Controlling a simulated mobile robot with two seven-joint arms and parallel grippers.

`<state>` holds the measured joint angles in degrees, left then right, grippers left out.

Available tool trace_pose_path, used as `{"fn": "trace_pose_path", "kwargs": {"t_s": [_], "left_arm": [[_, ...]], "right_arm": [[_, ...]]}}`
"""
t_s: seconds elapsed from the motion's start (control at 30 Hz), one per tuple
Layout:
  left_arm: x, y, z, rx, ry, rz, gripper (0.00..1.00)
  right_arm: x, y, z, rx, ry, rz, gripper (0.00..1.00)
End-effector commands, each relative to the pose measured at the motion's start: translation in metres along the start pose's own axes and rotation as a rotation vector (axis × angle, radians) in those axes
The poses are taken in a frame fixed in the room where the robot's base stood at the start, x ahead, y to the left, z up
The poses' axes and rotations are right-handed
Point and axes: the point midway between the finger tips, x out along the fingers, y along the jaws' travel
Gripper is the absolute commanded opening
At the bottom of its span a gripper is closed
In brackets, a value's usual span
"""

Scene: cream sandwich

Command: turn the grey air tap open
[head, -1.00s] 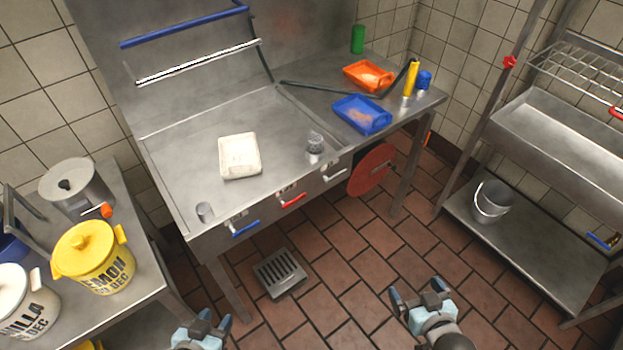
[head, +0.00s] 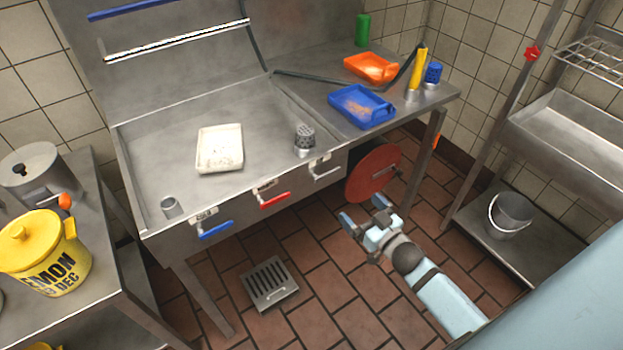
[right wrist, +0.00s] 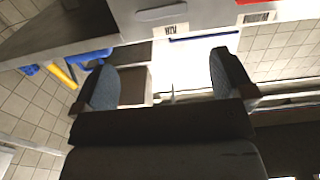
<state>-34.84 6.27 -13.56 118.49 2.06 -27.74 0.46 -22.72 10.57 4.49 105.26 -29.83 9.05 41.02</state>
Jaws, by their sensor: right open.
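The grey air tap (head: 327,172) is a grey lever on the front panel of the steel sink bench (head: 225,195), to the right of the red and blue levers. In the right wrist view its grey handle (right wrist: 162,12) shows near the top, beyond the fingers, above a small label. My right gripper (head: 364,212) is open and empty. In the head view it appears below and to the right of the grey tap, apart from it. Its spread fingers also show in the right wrist view (right wrist: 167,78). My left gripper is out of view.
A red lever (head: 275,200) and a blue lever (head: 215,229) sit left of the grey tap. A red disc (head: 373,173) hangs under the bench beside my right gripper. A floor drain (head: 270,283) and a bucket (head: 510,217) stand clear. Open tiled floor lies in front.

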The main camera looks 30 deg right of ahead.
Motion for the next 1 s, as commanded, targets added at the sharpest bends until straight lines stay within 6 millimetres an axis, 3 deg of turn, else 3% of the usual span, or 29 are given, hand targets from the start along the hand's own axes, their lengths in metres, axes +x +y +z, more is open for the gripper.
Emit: {"fn": "trace_pose_path", "kwargs": {"t_s": [0.17,0.7,1.0], "left_arm": [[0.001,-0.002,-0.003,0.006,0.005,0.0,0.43],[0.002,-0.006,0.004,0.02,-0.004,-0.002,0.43],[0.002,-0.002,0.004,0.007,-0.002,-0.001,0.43]], "right_arm": [[0.015,0.001,-0.001,0.0,0.004,-0.001,1.0],[0.119,0.001,-0.001,0.0,0.003,0.0,1.0],[0.138,0.0,-0.001,0.0,0.002,-0.001,1.0]]}}
